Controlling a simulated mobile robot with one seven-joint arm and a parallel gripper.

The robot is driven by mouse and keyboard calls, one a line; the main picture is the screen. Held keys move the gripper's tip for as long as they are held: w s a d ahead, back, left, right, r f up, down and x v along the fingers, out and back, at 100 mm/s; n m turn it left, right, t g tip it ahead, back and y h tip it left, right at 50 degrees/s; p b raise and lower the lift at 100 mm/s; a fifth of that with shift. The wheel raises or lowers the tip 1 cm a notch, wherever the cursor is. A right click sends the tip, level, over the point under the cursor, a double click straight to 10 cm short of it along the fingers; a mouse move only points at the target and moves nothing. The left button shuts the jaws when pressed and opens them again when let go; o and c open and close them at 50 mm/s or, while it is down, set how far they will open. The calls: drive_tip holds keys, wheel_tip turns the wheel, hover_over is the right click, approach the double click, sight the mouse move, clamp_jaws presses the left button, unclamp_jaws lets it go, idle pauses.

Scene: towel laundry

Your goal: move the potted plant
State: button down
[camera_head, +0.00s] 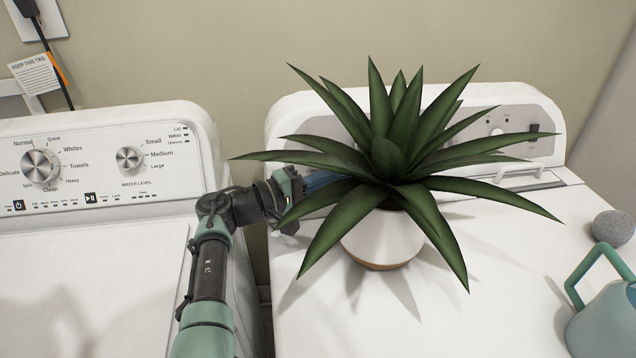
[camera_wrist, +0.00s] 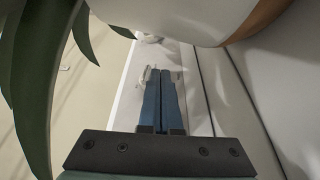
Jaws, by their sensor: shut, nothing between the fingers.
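The potted plant (camera_head: 385,240) stands upright on the right-hand white machine, with long green pointed leaves and a white pot with a tan base. In the wrist view the pot (camera_wrist: 195,18) fills the top edge and leaves (camera_wrist: 30,80) hang at the left. My gripper (camera_head: 325,182) reaches in from the left under the leaves, close to the pot's far-left side. Its blue fingers (camera_wrist: 164,72) are shut together and empty, pointing past the pot. Leaves hide the fingertips in the head view, and I cannot tell whether they touch the plant.
The right-hand machine's top (camera_head: 490,290) is clear in front of the plant; its control panel (camera_head: 520,125) rises close behind. A teal watering can (camera_head: 603,320) and a grey ball (camera_head: 613,228) are at the right. The left-hand washer (camera_head: 90,260) stands across a narrow gap.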

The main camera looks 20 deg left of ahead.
sight(356, 186)
drive_tip(key=x, duration=0.3)
drive_tip(key=shift+f+b, duration=0.1)
drive_tip(key=shift+b, duration=0.25)
drive_tip(key=shift+s+d+p, duration=0.1)
drive_tip(key=shift+s+p, duration=0.25)
drive_tip(key=shift+p, duration=0.4)
drive_tip(key=shift+s+d+r+p, duration=0.2)
drive_tip(key=shift+s+d+p, duration=0.3)
drive_tip(key=shift+s+p, duration=0.45)
drive_tip(key=shift+s+d+f+p, duration=0.15)
drive_tip(key=shift+s+d+p, duration=0.3)
drive_tip(key=shift+s+d, duration=0.1)
drive_tip(key=shift+s, duration=0.1)
drive_tip(key=s+d+p, duration=0.3)
drive_tip(key=s, duration=0.2)
drive_tip(key=s+d+p, duration=0.4)
drive_tip(key=s, duration=0.2)
drive_tip(key=s+d+p, duration=0.4)
drive_tip(key=s, duration=0.1)
drive_tip(key=shift+s, duration=0.2)
